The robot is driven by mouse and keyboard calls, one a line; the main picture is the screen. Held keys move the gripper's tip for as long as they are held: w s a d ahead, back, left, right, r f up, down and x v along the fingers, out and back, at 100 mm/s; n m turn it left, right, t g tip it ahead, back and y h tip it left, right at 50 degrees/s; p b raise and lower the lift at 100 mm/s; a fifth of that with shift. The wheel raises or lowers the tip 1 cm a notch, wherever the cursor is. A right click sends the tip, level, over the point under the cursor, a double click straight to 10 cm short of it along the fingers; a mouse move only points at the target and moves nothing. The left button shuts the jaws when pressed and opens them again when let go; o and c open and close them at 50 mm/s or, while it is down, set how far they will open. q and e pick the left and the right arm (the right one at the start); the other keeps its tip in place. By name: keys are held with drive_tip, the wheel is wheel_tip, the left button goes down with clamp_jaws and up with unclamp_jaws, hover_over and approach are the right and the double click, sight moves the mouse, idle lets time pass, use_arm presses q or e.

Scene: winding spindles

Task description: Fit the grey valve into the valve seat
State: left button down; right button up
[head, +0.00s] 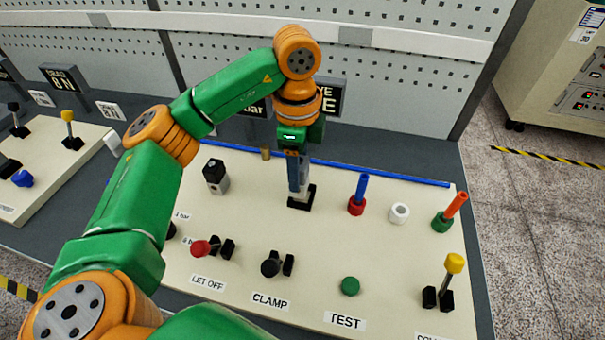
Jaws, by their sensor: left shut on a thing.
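My left gripper (298,184) points straight down over the back middle of the cream panel. It is shut on a small grey piece, which I take to be the grey valve (300,194). The fingers hide most of it. A black square block, seemingly the valve seat (303,204), lies directly below and around the fingertips. I cannot tell whether the valve is inside the seat or just above it. My right gripper is not in view.
A black-topped grey block (215,178) stands left of the gripper. A red-based blue peg (358,193), a white ring (399,213) and a green-based orange peg (450,212) stand right. Black clamp parts (271,267) and a green button (350,286) lie in front.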

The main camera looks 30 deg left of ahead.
use_arm(q)
drive_tip(key=w+f, duration=0.1)
drive_tip(key=f, duration=0.1)
drive_tip(key=w+a+f+p, duration=0.1)
drive_tip(key=w+f, duration=0.1)
drive_tip(key=shift+d+f, duration=0.1)
drive_tip(key=shift+f, duration=1.25)
drive_tip(key=shift+c, duration=1.4)
unclamp_jaws()
drive_tip(key=shift+s, duration=0.1)
wheel_tip(320, 180, up, 6)
drive_tip(key=shift+f+b, duration=0.1)
drive_tip(key=shift+b, duration=0.3)
wheel_tip(320, 180, up, 6)
drive_tip(key=p, duration=0.2)
drive_tip(key=shift+r, duration=0.2)
